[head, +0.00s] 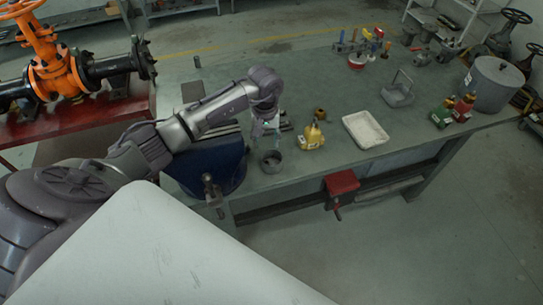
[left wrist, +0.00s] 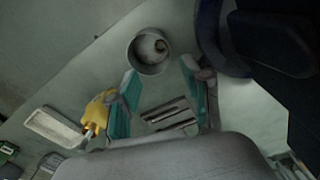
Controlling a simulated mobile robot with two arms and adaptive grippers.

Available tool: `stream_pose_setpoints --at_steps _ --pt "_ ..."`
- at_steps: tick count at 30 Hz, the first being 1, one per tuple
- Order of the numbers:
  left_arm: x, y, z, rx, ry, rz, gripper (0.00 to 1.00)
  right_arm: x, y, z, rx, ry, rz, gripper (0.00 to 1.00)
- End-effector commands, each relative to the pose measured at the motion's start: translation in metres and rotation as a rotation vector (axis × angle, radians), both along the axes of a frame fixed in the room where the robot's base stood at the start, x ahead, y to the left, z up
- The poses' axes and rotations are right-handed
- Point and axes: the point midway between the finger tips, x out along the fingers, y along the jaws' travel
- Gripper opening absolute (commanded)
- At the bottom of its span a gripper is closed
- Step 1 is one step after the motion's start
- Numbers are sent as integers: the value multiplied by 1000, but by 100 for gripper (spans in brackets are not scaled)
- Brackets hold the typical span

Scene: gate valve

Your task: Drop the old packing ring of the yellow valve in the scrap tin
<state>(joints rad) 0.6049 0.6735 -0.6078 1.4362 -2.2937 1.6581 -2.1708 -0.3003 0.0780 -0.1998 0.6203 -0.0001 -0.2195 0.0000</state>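The scrap tin (head: 271,165) is a small round grey can near the front edge of the bench. It also shows in the left wrist view (left wrist: 137,62), with a small brownish round piece (left wrist: 161,46) inside; I cannot tell for sure that this is the packing ring. The yellow valve (head: 311,139) stands on the bench just right of the tin, and shows in the left wrist view (left wrist: 97,110). My left gripper (head: 268,132) is above and just behind the tin. In the left wrist view its teal fingers (left wrist: 160,95) are spread, with nothing held between them. My right gripper is out of view.
A white tray (head: 349,122) lies right of the valve. A small brass part (head: 320,113) sits behind it. A blue round base (head: 225,170) is left of the tin. A red vise (head: 342,183) hangs at the front edge. A large grey pot (head: 493,88) stands far right.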

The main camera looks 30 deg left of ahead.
Motion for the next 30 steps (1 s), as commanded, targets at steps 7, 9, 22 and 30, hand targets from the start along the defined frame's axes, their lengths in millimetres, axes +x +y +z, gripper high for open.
stream_pose_setpoints --at_steps 7,9,22,30 --pt "1 0 5 0 -2 0 49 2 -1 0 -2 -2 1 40" --pt "1 1 12 0 -2 1 49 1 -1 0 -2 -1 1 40" --pt "1 1 98 1 -4 0 49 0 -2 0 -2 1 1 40" --pt "0 0 119 0 0 -1 49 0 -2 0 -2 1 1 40"
